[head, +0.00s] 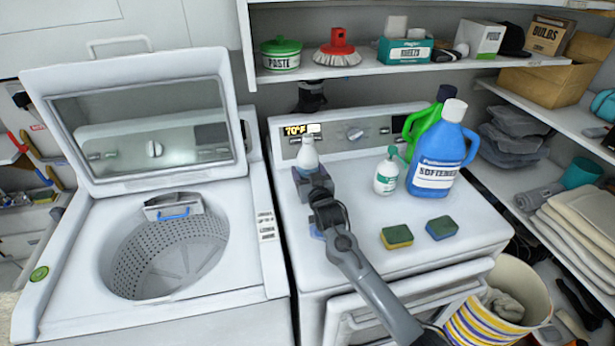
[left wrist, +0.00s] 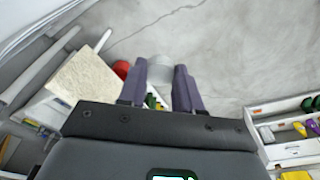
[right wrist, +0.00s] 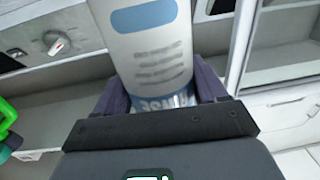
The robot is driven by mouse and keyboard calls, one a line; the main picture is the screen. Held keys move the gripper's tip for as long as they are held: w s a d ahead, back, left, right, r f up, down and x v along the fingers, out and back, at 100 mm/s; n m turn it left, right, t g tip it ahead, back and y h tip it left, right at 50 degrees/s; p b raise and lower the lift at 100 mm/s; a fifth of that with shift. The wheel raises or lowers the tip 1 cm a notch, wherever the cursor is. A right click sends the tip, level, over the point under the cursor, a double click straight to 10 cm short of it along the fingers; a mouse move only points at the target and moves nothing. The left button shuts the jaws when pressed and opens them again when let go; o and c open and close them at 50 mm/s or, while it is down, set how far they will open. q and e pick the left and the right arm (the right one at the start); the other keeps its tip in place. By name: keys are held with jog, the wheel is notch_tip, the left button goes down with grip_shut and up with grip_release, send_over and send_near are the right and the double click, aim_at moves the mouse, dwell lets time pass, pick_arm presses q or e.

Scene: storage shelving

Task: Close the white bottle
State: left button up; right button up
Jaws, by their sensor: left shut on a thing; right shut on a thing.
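The white bottle (head: 308,157) is upright above the back left of the right-hand machine's top in the head view. My right gripper (head: 313,180) is shut on it. In the right wrist view the bottle (right wrist: 152,58), with blue print on its label, is between the purple fingers (right wrist: 160,92). I cannot tell if its base touches the machine. The bottle's narrow neck points up and shows no clear cap. My left gripper (left wrist: 160,85) is outside the head view. In its wrist view it is shut on a small whitish round piece (left wrist: 159,68), perhaps a cap, over the floor.
On the right-hand machine (head: 480,228) are a small white spray bottle (head: 386,178), a blue softener bottle (head: 440,150), a green bottle (head: 421,122) and two sponges (head: 397,237). The left washer (head: 60,270) has its lid up. A shelf (head: 370,68) overhangs the back.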

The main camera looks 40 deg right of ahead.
aim_at(308, 160)
pick_arm(q)
jog(key=shift+f+b, duration=0.35)
jog(key=shift+f, duration=0.05)
pick_arm(e)
notch_tip(308, 160, up, 4)
jog(key=shift+r, duration=0.15)
pick_arm(q)
jog(key=shift+f+b, duration=0.55)
pick_arm(e)
jog(key=s+d+r, duration=0.7)
jog(key=s, duration=0.2)
jog(key=shift+d, duration=0.25)
